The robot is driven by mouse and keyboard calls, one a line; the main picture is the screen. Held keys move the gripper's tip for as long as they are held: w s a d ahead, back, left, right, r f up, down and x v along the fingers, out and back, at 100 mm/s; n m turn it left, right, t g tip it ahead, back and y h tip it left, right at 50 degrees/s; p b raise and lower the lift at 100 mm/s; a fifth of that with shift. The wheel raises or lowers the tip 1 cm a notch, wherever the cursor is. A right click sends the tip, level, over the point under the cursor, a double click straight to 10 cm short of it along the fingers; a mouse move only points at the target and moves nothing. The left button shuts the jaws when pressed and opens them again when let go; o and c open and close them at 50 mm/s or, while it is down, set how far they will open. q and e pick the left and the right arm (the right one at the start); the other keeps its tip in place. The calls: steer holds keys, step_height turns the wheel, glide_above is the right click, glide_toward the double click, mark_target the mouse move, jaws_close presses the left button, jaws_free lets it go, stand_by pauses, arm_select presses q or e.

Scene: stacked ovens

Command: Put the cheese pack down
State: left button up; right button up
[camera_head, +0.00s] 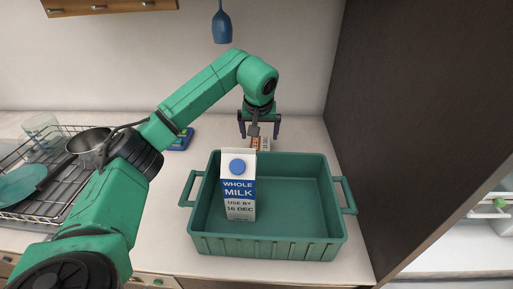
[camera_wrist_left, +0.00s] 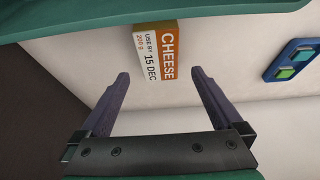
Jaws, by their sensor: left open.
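The cheese pack (camera_wrist_left: 154,52) is orange and white and rests on the counter. It shows in the left wrist view ahead of the fingertips, with a small gap. In the head view the cheese pack (camera_head: 260,143) is partly hidden behind the green crate and below my left gripper. My left gripper (camera_head: 259,135) is open and empty, just above and behind the crate's far edge. Its two fingers also show spread in the left wrist view (camera_wrist_left: 160,78). My right gripper is not in view.
The green crate (camera_head: 322,235) stands at the front of the counter, holding a milk carton (camera_head: 239,190). A blue item (camera_head: 183,140) lies left of the cheese. A dish rack (camera_head: 50,195) with a pan and plate is at left. A dark wall panel (camera_head: 400,100) stands at right.

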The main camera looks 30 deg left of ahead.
mark_target(260, 146)
arm_select(q)
steer(key=p+x, duration=0.2)
steer(key=x, duration=0.6)
steer(key=shift+s+d+f, duration=0.1)
steer(key=shift+s+d, duration=0.05)
steer(key=shift+d, duration=0.05)
steer(key=shift+f, duration=0.1)
steer(key=c, duration=1.4)
steer(key=shift+c, duration=0.9)
